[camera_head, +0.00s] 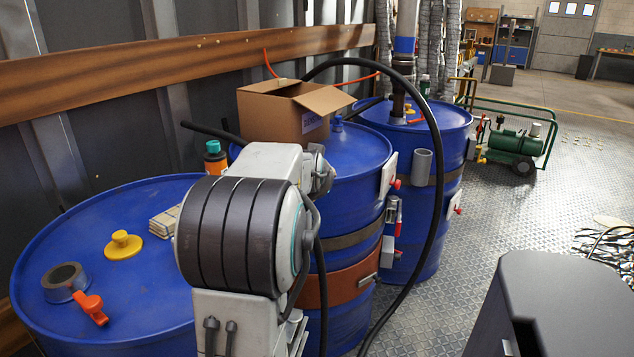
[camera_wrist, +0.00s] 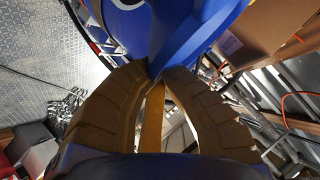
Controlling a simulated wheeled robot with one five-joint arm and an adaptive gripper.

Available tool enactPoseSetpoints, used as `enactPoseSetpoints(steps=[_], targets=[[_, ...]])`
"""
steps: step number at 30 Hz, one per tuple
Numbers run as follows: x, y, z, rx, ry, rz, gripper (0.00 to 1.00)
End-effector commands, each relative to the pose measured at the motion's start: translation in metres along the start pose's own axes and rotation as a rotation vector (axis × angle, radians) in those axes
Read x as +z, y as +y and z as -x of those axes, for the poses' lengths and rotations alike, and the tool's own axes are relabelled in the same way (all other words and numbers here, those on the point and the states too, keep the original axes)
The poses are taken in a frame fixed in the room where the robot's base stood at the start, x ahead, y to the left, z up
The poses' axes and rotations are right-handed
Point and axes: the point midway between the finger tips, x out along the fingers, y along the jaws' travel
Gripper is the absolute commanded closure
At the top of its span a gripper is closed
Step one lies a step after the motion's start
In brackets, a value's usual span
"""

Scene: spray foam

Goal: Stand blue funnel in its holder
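My gripper (camera_wrist: 160,76) shows in the wrist view with its two brown curved fingers drawn almost together at the tips. A blue tapering piece (camera_wrist: 190,38), which looks like the blue funnel, narrows down to a point between the fingertips. A blue drum lies behind it, so its outline is hard to separate. In the head view my arm hides the gripper and the funnel, near the middle drum (camera_head: 350,150). A grey open tube (camera_head: 423,165), probably the holder, is fixed upright on the side of the far drum (camera_head: 455,117); it looks empty.
An open cardboard box (camera_head: 285,115) stands on the middle drum. A black hose (camera_head: 437,150) arches across the drums and passes close to the grey tube.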

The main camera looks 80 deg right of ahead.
Motion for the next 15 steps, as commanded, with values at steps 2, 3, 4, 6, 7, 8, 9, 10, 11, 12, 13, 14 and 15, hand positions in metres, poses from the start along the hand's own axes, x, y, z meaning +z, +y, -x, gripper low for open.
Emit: enactPoseSetpoints(steps=[2,3,4,6,7,8,9,10,11,12,13,14,15], targets=[[0.0019,0.0014,-0.0016,0.0,0.0,0.0,1.0],[0.0025,0.0019,-0.0021,0.0,0.0,0.0,1.0],[0.0029,0.0022,-0.0024,0.0,0.0,0.0,1.0],[0.004,0.003,-0.0032,0.0,0.0,0.0,1.0],[0.0044,0.0033,-0.0036,0.0,0.0,0.0,1.0],[0.0049,0.0037,-0.0039,0.0,0.0,0.0,1.0],[0.0054,0.0041,-0.0044,0.0,0.0,0.0,1.0],[0.0059,0.0044,-0.0048,0.0,0.0,0.0,1.0],[0.0063,0.0048,-0.0051,0.0,0.0,0.0,1.0],[0.0069,0.0052,-0.0056,0.0,0.0,0.0,1.0],[0.0074,0.0055,-0.0059,0.0,0.0,0.0,1.0],[0.0078,0.0059,-0.0063,0.0,0.0,0.0,1.0],[0.0084,0.0063,-0.0068,0.0,0.0,0.0,1.0]])
